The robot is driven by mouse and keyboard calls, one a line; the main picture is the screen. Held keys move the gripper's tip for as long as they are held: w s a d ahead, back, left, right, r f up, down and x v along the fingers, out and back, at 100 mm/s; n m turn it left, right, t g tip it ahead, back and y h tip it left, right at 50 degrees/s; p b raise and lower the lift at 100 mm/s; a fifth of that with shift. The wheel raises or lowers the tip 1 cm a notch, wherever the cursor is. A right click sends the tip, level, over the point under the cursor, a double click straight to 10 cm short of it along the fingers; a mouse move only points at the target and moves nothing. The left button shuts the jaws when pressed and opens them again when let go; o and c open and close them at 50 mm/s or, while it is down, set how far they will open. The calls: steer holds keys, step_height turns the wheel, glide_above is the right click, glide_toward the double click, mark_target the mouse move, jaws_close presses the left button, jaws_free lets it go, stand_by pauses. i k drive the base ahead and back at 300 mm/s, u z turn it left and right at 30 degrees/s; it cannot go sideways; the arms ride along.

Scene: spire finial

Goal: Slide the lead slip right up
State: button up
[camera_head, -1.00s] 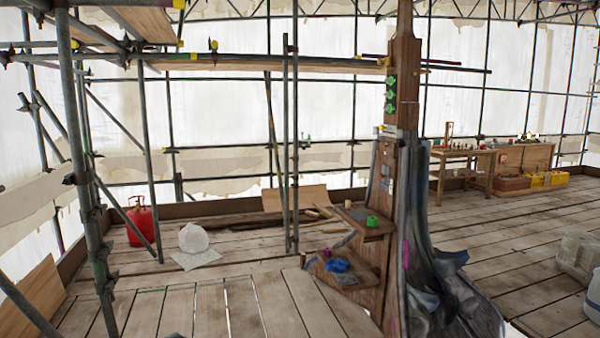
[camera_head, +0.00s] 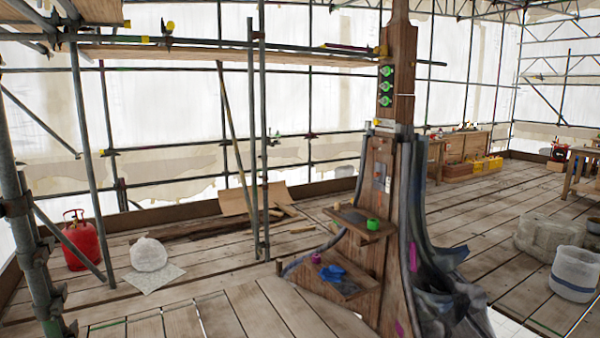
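The wooden spire post (camera_head: 402,45) rises at right of centre, with dark grey lead sheeting (camera_head: 425,230) curling down its right side. A small grey plate (camera_head: 379,171) with a red mark is on its wooden face. A pale metallic piece (camera_head: 392,127) sits across the post above that. Which of these pieces is the lead slip I cannot tell for sure. Several green round fittings (camera_head: 386,87) are on the post. My gripper is out of view.
Two ledges jut left from the spire: the upper (camera_head: 352,222) holds a green roll (camera_head: 373,225), the lower a blue cloth (camera_head: 332,273). Scaffold poles (camera_head: 258,140) and a red gas bottle (camera_head: 82,240) stand left. A white bucket (camera_head: 574,273) is right. Front-left boards are open.

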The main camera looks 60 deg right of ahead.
mark_target(380, 169)
steer(key=z, duration=2.5)
steer(key=i, duration=2.75)
steer(key=u, duration=0.6)
steer(key=i, duration=0.9)
steer(key=u, duration=0.1)
